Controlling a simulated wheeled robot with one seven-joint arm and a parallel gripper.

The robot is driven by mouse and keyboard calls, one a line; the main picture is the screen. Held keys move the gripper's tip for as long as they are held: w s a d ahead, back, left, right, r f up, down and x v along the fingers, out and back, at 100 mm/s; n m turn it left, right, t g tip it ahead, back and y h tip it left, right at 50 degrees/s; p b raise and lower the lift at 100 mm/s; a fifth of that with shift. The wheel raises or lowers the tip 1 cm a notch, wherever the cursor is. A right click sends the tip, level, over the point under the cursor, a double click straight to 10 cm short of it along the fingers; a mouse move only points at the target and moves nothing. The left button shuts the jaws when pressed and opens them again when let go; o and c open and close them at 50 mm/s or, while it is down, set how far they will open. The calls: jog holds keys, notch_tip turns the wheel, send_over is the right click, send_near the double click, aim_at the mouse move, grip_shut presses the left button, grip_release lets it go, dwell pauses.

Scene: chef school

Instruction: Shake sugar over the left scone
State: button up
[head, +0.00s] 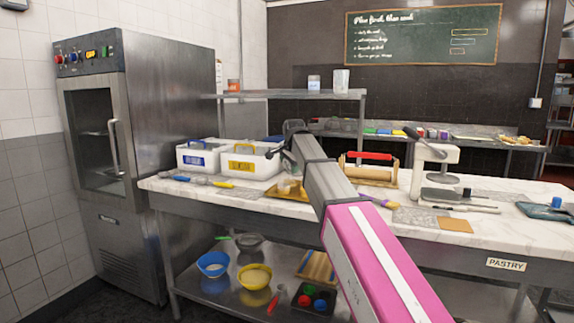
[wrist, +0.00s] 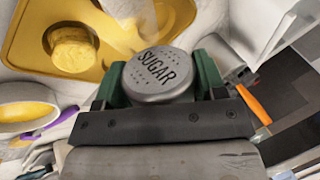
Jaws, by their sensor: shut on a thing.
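My gripper (wrist: 160,78) has its green fingers shut on the sugar shaker (wrist: 163,75), a grey metal-topped shaker with a perforated lid marked SUGAR. The lid faces the wrist camera. A golden tray (wrist: 22,45) lies beyond it at the upper left, with a round scone (wrist: 73,50) on its left part. A pale hazy patch shows just above the shaker; I cannot tell whether it is falling sugar. Any other scone there is unclear. In the head view my gripper (head: 284,146) is above the tray (head: 273,194), and my arm hides part of the tray.
White bins (head: 250,162) stand behind the tray at the left. A rolling pin on a stand (head: 370,174) and a white press-like device (head: 436,165) are to the right. A shelf (head: 290,96) rises behind. Utensils lie along the marble counter (head: 330,222).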

jog(key=shift+w+a, duration=0.2)
jog(key=shift+a, duration=0.4)
jog(key=shift+w+a, duration=0.2)
jog(key=shift+a, duration=0.35)
jog(key=shift+s+d, duration=0.2)
jog(key=shift+d, duration=0.35)
jog(key=shift+s+d, duration=0.2)
jog(key=shift+d, duration=0.35)
jog(key=shift+w+d+r+g+y, duration=0.15)
jog(key=shift+r+g+y, duration=0.1)
jog(key=shift+g+y, duration=0.15)
jog(key=shift+r+m+g+y, duration=0.35)
jog(key=shift+m+g+y, duration=0.15)
jog(key=shift+g+y, duration=0.35)
jog(key=shift+r+m+g+y, duration=0.4)
jog(key=shift+r+g+y, duration=0.35)
jog(key=shift+y, duration=0.5)
jog(key=shift+s+a+r+m+g+y, duration=0.15)
jog(key=shift+r+g+y, duration=0.05)
jog(key=shift+g+y, duration=0.25)
jog(key=shift+s+a+r+m+g+y, duration=0.1)
jog(key=shift+r+m+g+y, duration=0.1)
jog(key=shift+g+y, duration=0.25)
